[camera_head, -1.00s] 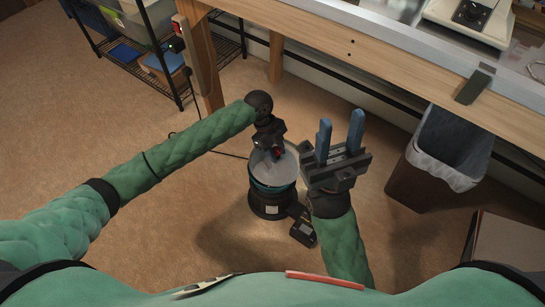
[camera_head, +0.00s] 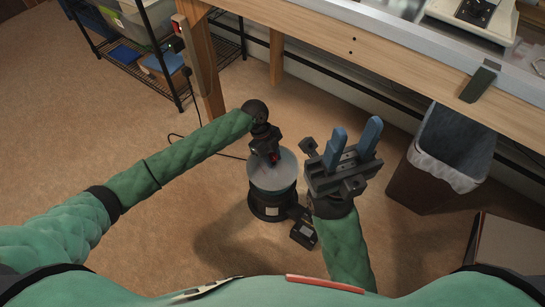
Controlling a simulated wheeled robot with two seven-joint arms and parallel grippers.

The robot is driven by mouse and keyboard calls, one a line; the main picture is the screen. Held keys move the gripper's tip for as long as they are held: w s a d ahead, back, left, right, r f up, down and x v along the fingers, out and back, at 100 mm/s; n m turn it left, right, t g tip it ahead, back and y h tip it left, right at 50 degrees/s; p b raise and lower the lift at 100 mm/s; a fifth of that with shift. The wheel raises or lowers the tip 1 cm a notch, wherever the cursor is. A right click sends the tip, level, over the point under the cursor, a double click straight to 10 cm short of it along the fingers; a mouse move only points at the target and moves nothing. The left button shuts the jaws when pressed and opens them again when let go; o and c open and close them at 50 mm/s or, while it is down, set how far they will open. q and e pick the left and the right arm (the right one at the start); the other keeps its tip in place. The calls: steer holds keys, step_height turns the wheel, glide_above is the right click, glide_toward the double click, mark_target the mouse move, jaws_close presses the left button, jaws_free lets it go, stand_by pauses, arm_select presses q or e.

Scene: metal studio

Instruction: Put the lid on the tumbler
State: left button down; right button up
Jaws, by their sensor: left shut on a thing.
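The tumbler (camera_head: 268,205) stands on the floor below the bench, a dark round base with a pale label on its front. The lid (camera_head: 284,176), a translucent pale disc, covers the view of its top and looks roughly level. I cannot tell whether the lid is fully seated or slightly above the rim. My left gripper (camera_head: 272,158) is over the lid, pointing down and shut on it; its fingertips are mostly hidden. My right gripper (camera_head: 355,131) is to the right of the tumbler, its two blue fingers apart and pointing up, empty.
A small black box (camera_head: 303,233) is on the floor beside the tumbler. A wooden bench (camera_head: 335,45) runs along the back. A bin with a white liner (camera_head: 436,165) stands at right, a wire shelf (camera_head: 170,75) at upper left. The carpet at left is clear.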

arm_select(q)
steer(key=c, duration=1)
jaws_free()
steer(key=shift+c, duration=0.2)
